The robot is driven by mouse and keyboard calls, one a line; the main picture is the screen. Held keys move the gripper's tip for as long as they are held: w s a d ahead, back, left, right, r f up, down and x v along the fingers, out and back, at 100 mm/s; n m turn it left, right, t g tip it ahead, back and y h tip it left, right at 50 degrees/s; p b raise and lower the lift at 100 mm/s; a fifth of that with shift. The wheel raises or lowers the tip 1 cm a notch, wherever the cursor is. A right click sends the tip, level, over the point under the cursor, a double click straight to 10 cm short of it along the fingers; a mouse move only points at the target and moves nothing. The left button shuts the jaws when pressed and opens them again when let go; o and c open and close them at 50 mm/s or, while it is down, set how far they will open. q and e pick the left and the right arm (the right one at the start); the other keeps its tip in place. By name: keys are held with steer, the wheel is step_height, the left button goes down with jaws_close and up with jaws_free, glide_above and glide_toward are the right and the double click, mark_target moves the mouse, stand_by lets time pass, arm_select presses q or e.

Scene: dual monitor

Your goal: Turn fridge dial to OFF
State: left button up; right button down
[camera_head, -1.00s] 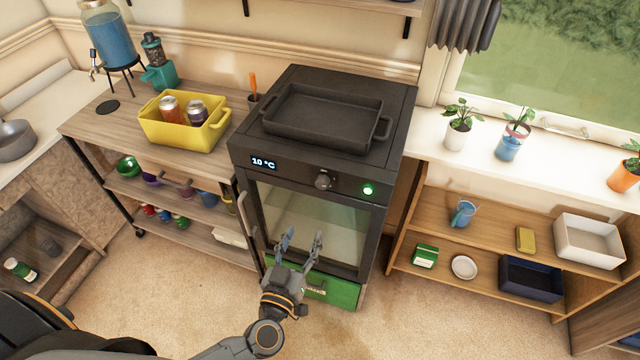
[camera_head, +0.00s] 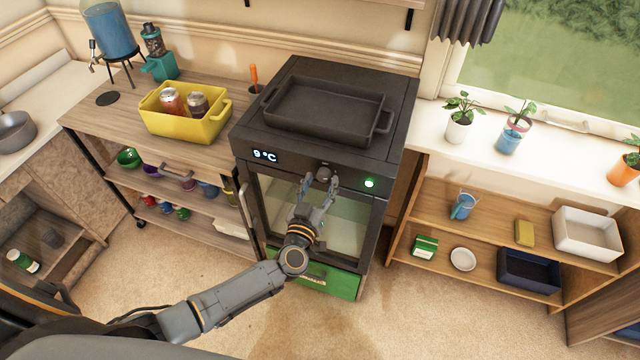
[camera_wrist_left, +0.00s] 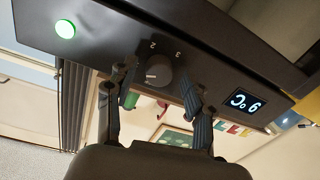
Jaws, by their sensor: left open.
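The fridge (camera_head: 270,220) is a dark cabinet with a glass door, and its display (camera_head: 265,156) reads 9 °C. Its round dark dial (camera_head: 323,173) sits on the front panel, between the display and a lit green light (camera_head: 369,183). My left gripper (camera_head: 319,183) is open just in front of the dial, fingers pointing up at it. In the left wrist view the dial (camera_wrist_left: 158,72) lies between the two spread fingers (camera_wrist_left: 152,98), with marks beside it that look like 2 and 3. I cannot tell whether a finger touches the dial. My right gripper is not in view.
A black tray (camera_head: 289,131) lies on top of the fridge. A wooden cart with a yellow bin (camera_head: 172,129) of cans stands left. A shelf (camera_head: 488,232) and a windowsill with potted plants are at right. The floor in front is clear.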

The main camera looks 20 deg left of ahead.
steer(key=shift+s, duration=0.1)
arm_select(q)
steer(key=c, duration=1)
jaws_close()
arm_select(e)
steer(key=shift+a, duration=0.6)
